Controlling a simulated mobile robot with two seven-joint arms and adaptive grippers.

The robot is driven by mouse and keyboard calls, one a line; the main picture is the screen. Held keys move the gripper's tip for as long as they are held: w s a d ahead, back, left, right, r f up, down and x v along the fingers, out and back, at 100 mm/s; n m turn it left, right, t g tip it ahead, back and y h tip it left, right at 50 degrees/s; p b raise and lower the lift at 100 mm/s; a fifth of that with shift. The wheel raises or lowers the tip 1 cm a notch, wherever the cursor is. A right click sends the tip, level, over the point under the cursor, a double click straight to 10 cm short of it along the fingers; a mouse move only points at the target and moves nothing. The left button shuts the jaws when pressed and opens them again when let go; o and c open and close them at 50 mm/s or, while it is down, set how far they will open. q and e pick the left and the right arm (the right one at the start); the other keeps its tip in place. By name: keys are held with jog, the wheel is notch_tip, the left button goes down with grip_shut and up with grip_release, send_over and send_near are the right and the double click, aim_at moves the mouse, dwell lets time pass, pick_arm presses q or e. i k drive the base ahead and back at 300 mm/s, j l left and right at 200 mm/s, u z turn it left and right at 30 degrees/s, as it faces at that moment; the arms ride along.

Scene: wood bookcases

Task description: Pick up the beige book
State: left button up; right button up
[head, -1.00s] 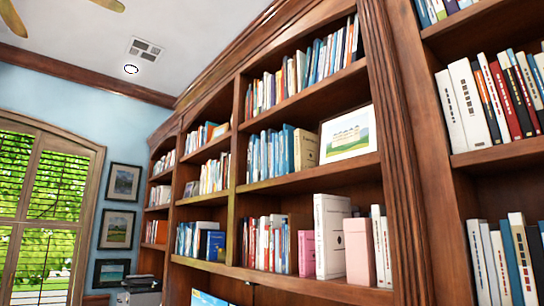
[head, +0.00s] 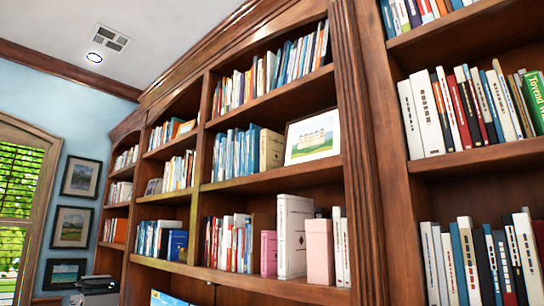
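A beige book (head: 271,149) stands upright on the middle shelf of the central bookcase. It is at the right end of a row of mostly blue books (head: 236,152), just left of a framed landscape picture (head: 313,136). Its lower edge rests on the shelf board. Neither of my grippers shows in the head view.
The wood bookcase (head: 357,150) fills the middle and right. A large white book (head: 294,237), a pink book (head: 269,253) and a pale pink book (head: 319,252) stand on the shelf below. A printer-like device (head: 97,288) is at lower left. The floor is out of view.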

aim_at(271, 143)
jog(key=z, duration=0.65)
jog(key=j+z, duration=0.25)
jog(key=z, duration=0.15)
jog(key=j+z, duration=0.6)
jog(key=z, duration=0.15)
jog(key=j+z, duration=0.15)
jog(key=j, duration=0.2)
jog(key=k+j+z, duration=0.2)
jog(key=j, duration=0.15)
jog(key=j+z, duration=0.15)
jog(key=j, duration=0.25)
